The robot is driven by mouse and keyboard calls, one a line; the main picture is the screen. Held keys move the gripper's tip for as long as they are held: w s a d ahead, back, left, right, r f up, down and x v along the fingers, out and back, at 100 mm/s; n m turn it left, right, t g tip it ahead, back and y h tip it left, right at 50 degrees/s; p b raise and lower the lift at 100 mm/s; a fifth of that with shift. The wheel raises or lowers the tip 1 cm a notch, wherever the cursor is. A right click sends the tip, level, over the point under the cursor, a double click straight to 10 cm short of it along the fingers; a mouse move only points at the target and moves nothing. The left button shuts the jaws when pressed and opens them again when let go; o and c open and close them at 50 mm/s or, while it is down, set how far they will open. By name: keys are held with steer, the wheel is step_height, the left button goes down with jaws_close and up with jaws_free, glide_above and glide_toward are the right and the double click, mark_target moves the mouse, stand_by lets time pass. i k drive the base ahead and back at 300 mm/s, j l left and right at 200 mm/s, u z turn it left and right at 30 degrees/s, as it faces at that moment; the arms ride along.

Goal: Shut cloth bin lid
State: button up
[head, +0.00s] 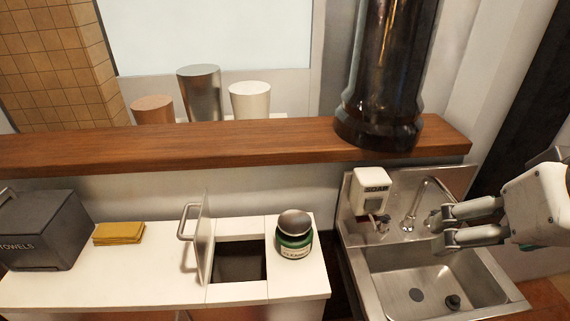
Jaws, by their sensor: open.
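The cloth bin lid (204,245) is a thin metal flap with a bar handle (187,222) on its left face. It stands upright at the left edge of the square bin opening (240,262) in the white counter, so the bin is open and dark inside. My gripper (437,228) is at the right, over the back of the sink near the faucet, well to the right of the lid. Its two fingers point left, parted and empty.
A green jar (294,237) stands just right of the bin opening. A yellow folded cloth (119,233) and a dark towel box (42,230) are at the left. A soap dispenser (371,191), faucet (412,205) and steel sink (425,285) are at the right. A wooden shelf (230,143) runs behind.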

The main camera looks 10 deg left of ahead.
mark_target(201, 238)
steer(key=k+j+u, duration=0.1)
steer(key=j, duration=0.25)
steer(key=k+j+u, duration=0.15)
steer(key=j, duration=0.25)
steer(key=k+j+u, duration=0.1)
steer(key=j, duration=0.3)
steer(key=k+j+u, duration=0.1)
steer(key=j, duration=0.3)
steer(key=i+j, duration=0.35)
steer(key=i, duration=0.05)
